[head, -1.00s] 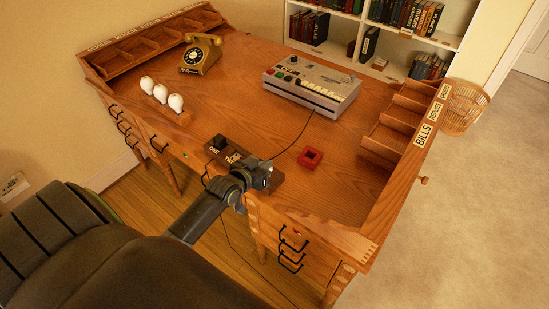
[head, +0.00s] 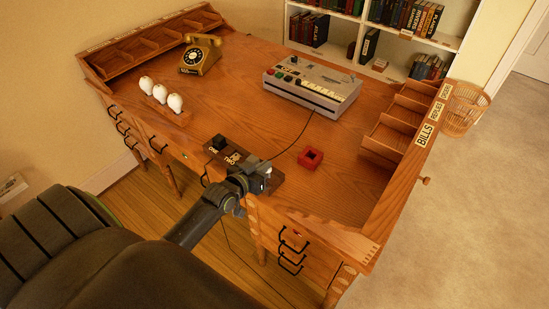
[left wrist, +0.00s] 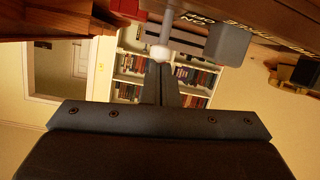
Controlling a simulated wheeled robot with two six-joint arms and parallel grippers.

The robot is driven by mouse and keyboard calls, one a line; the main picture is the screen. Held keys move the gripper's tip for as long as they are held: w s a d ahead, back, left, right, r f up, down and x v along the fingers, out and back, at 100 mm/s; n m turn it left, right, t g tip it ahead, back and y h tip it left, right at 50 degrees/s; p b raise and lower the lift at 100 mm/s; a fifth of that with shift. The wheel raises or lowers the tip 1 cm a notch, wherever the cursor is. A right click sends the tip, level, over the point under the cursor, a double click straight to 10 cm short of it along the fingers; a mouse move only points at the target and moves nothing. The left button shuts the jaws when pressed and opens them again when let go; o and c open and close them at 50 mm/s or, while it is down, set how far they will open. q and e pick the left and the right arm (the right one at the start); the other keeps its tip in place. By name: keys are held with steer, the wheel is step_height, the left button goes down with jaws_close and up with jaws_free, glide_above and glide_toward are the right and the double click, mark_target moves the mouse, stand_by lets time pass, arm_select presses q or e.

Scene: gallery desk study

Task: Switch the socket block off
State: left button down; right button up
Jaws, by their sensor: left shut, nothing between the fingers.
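The socket block (head: 277,184) is a dark wooden strip along the desk's front edge. Its labels ONE and TWO show in the head view, and a black plug-like block (head: 219,142) stands near ONE. The strip also shows, lettered, at the top of the left wrist view (left wrist: 258,28), with a grey block (left wrist: 228,43) close by. My left gripper (head: 264,170) is over the block's right part and hides some of it. Its fingers (left wrist: 160,80) are shut and empty, their tips by a small whitish knob (left wrist: 160,52). I cannot tell whether they touch. My right gripper is out of view.
A red square holder (head: 311,158) lies right of the block. A grey keyed machine (head: 312,86), a brass telephone (head: 200,55) and white egg-shaped pieces on a wooden stand (head: 176,121) are farther back. A dark cord crosses the desk. The desk's middle is clear.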

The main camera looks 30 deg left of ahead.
arm_select(q)
steer(key=shift+s+f+t+b, duration=0.25)
steer(key=shift+s+t+b, duration=0.05)
steer(key=shift+b, duration=0.05)
steer(key=shift+s+f+b, duration=0.15)
steer(key=shift+s+b, duration=0.2)
steer(key=shift+b, duration=0.1)
stand_by(0.6)
steer(key=r+p, duration=0.1)
steer(key=w+r+p, duration=0.2)
steer(key=r, duration=0.1)
steer(key=shift+w+a, duration=0.25)
steer(key=v, duration=0.9)
steer(key=shift+s+r, duration=0.25)
steer(key=shift+s, duration=0.1)
